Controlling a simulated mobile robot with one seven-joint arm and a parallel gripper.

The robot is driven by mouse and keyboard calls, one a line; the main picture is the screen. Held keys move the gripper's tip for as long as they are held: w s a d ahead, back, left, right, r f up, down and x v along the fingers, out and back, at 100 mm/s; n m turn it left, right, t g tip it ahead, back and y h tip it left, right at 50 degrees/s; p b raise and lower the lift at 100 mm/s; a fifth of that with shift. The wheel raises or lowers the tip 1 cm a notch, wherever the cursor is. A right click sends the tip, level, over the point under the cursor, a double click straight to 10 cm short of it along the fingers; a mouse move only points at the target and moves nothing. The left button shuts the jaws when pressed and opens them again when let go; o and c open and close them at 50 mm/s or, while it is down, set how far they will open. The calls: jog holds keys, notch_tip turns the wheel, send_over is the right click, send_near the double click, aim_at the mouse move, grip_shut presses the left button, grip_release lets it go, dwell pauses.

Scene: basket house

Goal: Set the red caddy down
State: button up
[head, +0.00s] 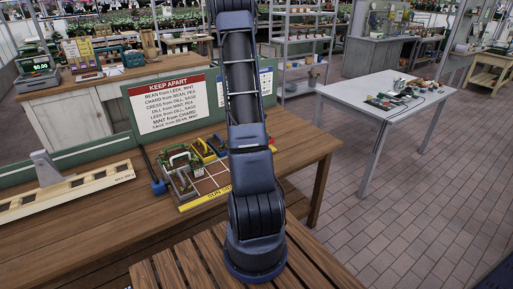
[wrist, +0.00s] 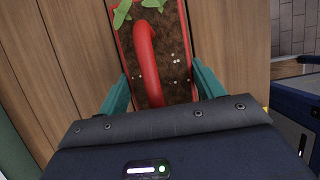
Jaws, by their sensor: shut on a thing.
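The red caddy (wrist: 185,20) shows in the wrist view as a narrow red-walled box of dark soil with pale specks. Green leaves (wrist: 124,12) grow at its top end, and a curved red handle (wrist: 145,62) arches over the soil. My gripper (wrist: 160,84) is shut on the caddy, with one teal finger on each side of it. Its near end is hidden by the gripper body. Brown wood planks show under it; I cannot tell whether it touches them.
A gridded tray (head: 208,187) with green, yellow and other caddies lies on the wooden table (head: 303,152). A "KEEP APART" sign (head: 168,103) stands behind it. A pale slotted rack (head: 75,190) is at left. A white table (head: 350,93) stands at right, across open floor.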

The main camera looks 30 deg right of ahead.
jog(key=shift+f, duration=1.95)
jog(key=shift+f, duration=0.15)
jog(key=o, duration=1.3)
jog(key=shift+c, duration=0.2)
